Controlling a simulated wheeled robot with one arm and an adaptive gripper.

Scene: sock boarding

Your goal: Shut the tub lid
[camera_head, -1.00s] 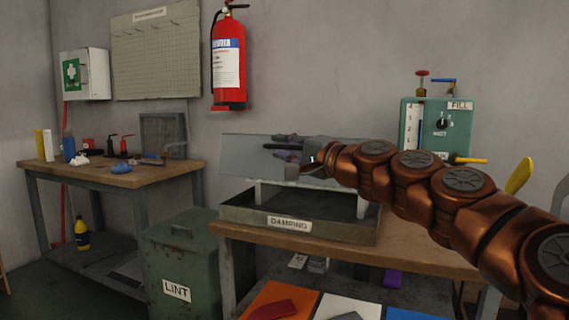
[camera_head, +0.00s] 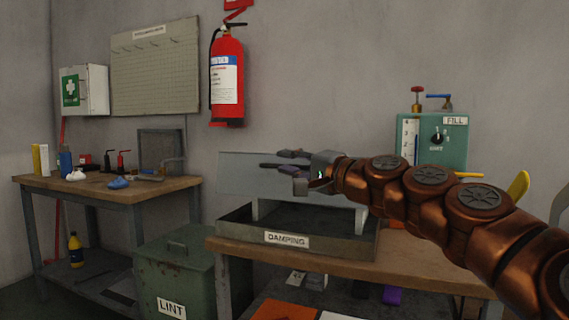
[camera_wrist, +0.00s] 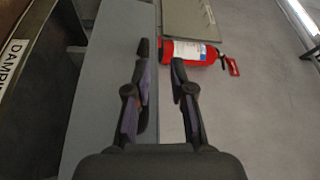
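The tub (camera_head: 340,246), a low dark tray labelled DAMPING, sits on the wooden bench. A flat grey panel (camera_head: 238,175), seemingly its lid, stands raised above the tub, so the tub shows open. A pale support (camera_head: 310,211) shows below it inside the tub. My gripper (camera_head: 277,160) is at the panel's upper part, overlapping it in the head view. In the wrist view my gripper (camera_wrist: 160,60) is open with a gap between its dark fingers. The panel's edge (camera_wrist: 150,20) runs through that gap; I cannot tell whether the fingers touch it.
A green LINT bin (camera_head: 175,270) stands left of the bench. A teal FILL unit (camera_head: 445,150) is to the right. A red fire extinguisher (camera_head: 227,80) hangs on the wall behind. A second bench (camera_head: 110,190) with bottles stands at the far left.

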